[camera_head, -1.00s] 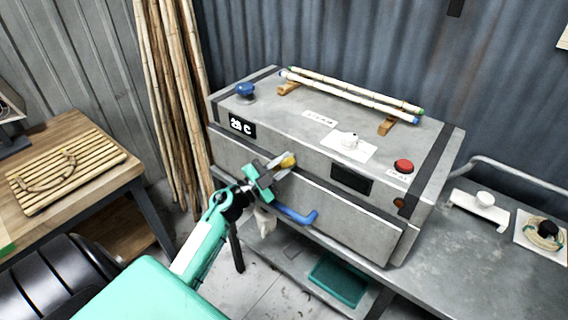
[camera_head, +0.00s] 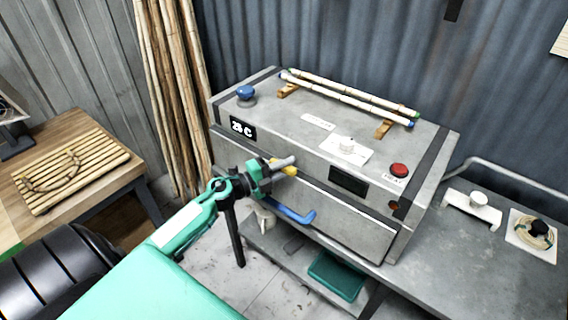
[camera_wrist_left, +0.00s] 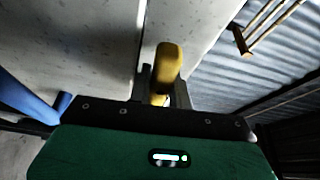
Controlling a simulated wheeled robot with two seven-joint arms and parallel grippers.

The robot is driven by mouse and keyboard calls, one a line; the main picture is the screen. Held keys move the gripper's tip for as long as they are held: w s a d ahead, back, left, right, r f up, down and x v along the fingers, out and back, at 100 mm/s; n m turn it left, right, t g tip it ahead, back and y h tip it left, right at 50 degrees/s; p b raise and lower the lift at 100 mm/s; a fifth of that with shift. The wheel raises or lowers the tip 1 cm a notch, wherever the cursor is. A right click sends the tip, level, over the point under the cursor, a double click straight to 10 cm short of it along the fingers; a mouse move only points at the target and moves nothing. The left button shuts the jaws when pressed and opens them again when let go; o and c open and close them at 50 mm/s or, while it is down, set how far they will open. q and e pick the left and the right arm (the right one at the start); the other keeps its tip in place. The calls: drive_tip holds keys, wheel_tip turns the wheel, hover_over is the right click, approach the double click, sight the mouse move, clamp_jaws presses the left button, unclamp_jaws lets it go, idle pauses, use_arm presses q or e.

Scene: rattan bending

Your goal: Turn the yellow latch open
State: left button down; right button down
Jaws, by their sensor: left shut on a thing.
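The yellow latch (camera_head: 289,168) is on the front of the grey steam box (camera_head: 340,208), above the blue handle (camera_head: 294,214). My left gripper (camera_head: 280,165) is at the latch and partly hides it in the head view. In the left wrist view the latch (camera_wrist_left: 168,62) stands between the two fingers of my left gripper (camera_wrist_left: 164,92), which are shut on it. The latch's far end sticks out beyond the fingertips. My right gripper is not in view.
Two bamboo poles (camera_head: 350,98) lie on wooden rests on the box top. A blue knob (camera_head: 246,92) and a red button (camera_head: 399,170) are also there. A wooden table (camera_head: 75,160) stands at the left, and a grey bench (camera_head: 440,255) at the right.

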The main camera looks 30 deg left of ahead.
use_arm(q)
drive_tip(key=shift+m, duration=0.5)
drive_tip(key=shift+f+g, duration=0.15)
drive_tip(key=shift+g, duration=0.15)
drive_tip(key=c, duration=1.3)
unclamp_jaws()
drive_tip(key=shift+s+d, duration=0.1)
drive_tip(key=shift+s, duration=0.05)
